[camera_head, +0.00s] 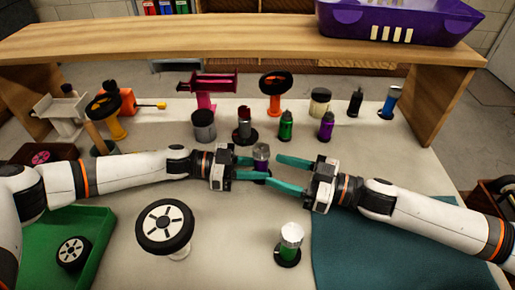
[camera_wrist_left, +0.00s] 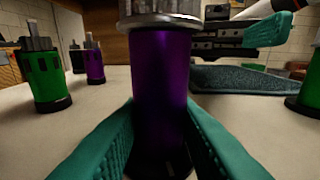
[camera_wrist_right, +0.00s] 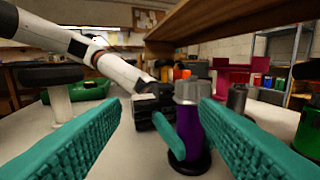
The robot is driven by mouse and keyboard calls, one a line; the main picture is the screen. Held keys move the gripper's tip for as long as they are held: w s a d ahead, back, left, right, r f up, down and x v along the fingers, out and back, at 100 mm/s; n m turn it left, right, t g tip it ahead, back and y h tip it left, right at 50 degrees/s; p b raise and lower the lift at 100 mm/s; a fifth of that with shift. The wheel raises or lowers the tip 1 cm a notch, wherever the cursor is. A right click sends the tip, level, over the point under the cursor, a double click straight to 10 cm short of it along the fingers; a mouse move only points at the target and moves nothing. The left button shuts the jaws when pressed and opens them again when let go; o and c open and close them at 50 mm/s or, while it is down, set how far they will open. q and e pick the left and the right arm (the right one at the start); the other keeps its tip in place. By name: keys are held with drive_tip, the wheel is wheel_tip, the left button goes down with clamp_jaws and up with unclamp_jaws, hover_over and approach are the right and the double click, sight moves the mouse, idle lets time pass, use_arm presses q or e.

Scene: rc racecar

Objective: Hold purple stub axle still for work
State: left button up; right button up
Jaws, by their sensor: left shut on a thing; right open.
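The purple stub axle (camera_head: 261,160) stands upright on the table, with a silver top and a dark base. My left gripper (camera_head: 252,168) is shut on its purple body. In the left wrist view the axle (camera_wrist_left: 160,85) stands between the teal fingers. My right gripper (camera_head: 276,171) is open and empty, coming in from the right with its fingertips close to the axle. In the right wrist view the axle (camera_wrist_right: 188,125) is ahead, between the spread fingers. Another purple-bodied part (camera_head: 326,126) stands further back.
A green part with a silver top (camera_head: 290,243) and a wheel on a stand (camera_head: 165,226) are in front. A green tray (camera_head: 93,242) is at left, a teal mat (camera_head: 380,255) at right. Several parts line the back, below a wooden shelf (camera_head: 230,42) carrying a purple bin (camera_head: 400,22).

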sight(263, 150)
drive_tip(key=shift+w+d+n+g, duration=0.25)
drive_tip(key=shift+w+n+g, duration=0.25)
drive_tip(key=shift+g, duration=0.1)
drive_tip(key=w+d, duration=0.1)
drive_tip(key=w+d+n+g, duration=0.1)
drive_tip(key=d, duration=0.1)
drive_tip(key=w+d+r+g, duration=0.1)
drive_tip(key=shift+d+n+y, duration=0.25)
drive_tip(key=shift+n+y, duration=0.05)
drive_tip(key=a, duration=0.4)
drive_tip(key=w+a, duration=0.1)
drive_tip(key=a, duration=0.6)
drive_tip(key=shift+w+a, duration=0.35)
drive_tip(key=c, duration=1)
